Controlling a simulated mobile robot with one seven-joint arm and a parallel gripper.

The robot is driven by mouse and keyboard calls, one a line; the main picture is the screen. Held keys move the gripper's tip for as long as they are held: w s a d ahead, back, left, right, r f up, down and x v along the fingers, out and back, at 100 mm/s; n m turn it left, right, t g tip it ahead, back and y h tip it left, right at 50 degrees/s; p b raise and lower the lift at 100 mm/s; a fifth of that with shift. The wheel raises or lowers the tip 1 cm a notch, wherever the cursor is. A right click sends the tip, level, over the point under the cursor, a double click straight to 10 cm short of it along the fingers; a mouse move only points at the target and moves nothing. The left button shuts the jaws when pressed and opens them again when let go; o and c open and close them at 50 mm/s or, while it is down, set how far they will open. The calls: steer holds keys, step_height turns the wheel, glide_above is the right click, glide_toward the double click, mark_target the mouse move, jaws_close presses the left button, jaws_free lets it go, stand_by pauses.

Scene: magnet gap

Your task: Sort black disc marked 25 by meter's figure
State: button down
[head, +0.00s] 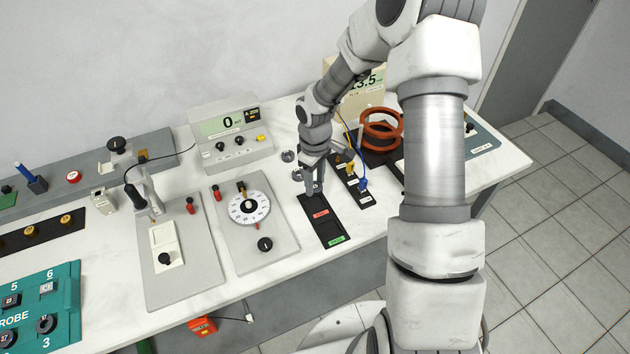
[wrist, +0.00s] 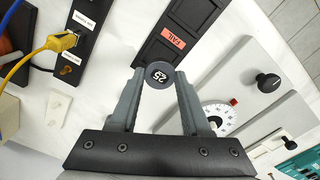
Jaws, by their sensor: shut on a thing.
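The black disc marked 25 (wrist: 159,76) is between my fingertips in the wrist view. My gripper (wrist: 160,80) is shut on it. In the head view my gripper (head: 315,187) is at the far end of a black sorting tray (head: 311,200), which has a red label and a green label. The red label reads FAIL in the wrist view (wrist: 173,37). I cannot tell whether the disc touches the tray. A meter (head: 228,123) at the back shows 0. Another meter (head: 369,84), partly hidden by my arm, shows 13.5.
A dial panel (head: 273,240) stands left of the tray. A black strip with yellow and blue plugs (head: 368,201) lies to its right, and orange coils (head: 381,128) stand behind. Small round grey pieces (head: 288,156) lie near my gripper.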

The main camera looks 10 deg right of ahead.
mark_target(315, 204)
steer(key=shift+f+b, duration=2.2)
steer(key=shift+f, duration=0.65)
steer(key=shift+f, duration=0.15)
steer(key=shift+c, duration=1.4)
jaws_free()
steer(key=c, duration=0.5)
steer(key=shift+r+p, duration=1.6)
steer(key=shift+r, duration=0.7)
